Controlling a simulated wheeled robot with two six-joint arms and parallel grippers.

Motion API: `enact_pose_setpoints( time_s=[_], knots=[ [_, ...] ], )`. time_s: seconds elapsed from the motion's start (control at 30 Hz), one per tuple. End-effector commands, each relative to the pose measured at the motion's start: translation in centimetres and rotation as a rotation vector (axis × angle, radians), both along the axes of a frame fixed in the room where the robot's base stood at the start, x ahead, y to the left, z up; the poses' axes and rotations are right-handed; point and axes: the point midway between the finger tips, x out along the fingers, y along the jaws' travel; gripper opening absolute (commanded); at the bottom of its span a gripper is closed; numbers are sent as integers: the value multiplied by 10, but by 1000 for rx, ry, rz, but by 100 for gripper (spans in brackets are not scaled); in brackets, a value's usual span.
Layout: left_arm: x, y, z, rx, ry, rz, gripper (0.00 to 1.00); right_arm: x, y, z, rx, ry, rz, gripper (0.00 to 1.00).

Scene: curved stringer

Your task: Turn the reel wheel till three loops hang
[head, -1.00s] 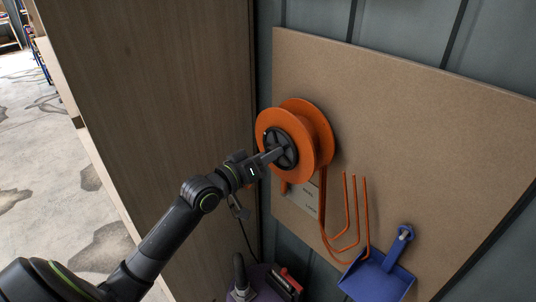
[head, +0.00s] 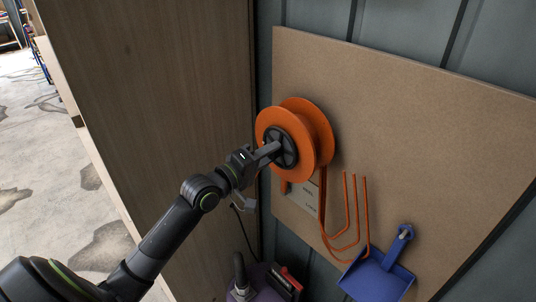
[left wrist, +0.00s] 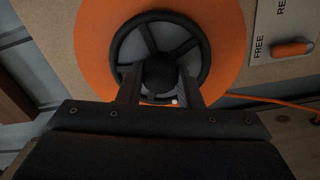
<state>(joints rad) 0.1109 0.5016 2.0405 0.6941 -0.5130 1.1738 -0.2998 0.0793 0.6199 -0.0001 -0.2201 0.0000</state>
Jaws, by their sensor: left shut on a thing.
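The orange reel (head: 318,125) is mounted on a brown board. Its black spoked reel wheel (head: 290,150) faces my left arm; the wheel also shows in the left wrist view (left wrist: 200,50). My left gripper (head: 274,150) is shut on the wheel at its dark middle; its two fingers also show in the left wrist view (left wrist: 160,85). Orange cord (head: 322,210) hangs below the reel and curves up on the right into three upright strands (head: 356,210). Whether each is a separate full loop is hard to tell. My right gripper is out of view.
A label plate (head: 305,200) with an orange lever (left wrist: 292,48) sits under the reel; "FREE" is readable. A blue dustpan (head: 378,277) is at lower right. A tall wooden panel (head: 150,110) stands to the left. Dark and red items (head: 287,283) are below.

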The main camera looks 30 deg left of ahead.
Motion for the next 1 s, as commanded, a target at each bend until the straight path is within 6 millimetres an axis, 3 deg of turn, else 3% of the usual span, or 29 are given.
enact_pose_setpoints(
  time_s=[0.47,0.5,0.67,1.0],
  knots=[
    [-1,1,-5,-15,19,1,9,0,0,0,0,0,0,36],
    [-1,1,-5,-15,19,1,33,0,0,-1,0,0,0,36],
    [0,0,-4,-15,15,1,54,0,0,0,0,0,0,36],
    [0,0,-1,-14,9,0,54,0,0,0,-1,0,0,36]
  ],
)
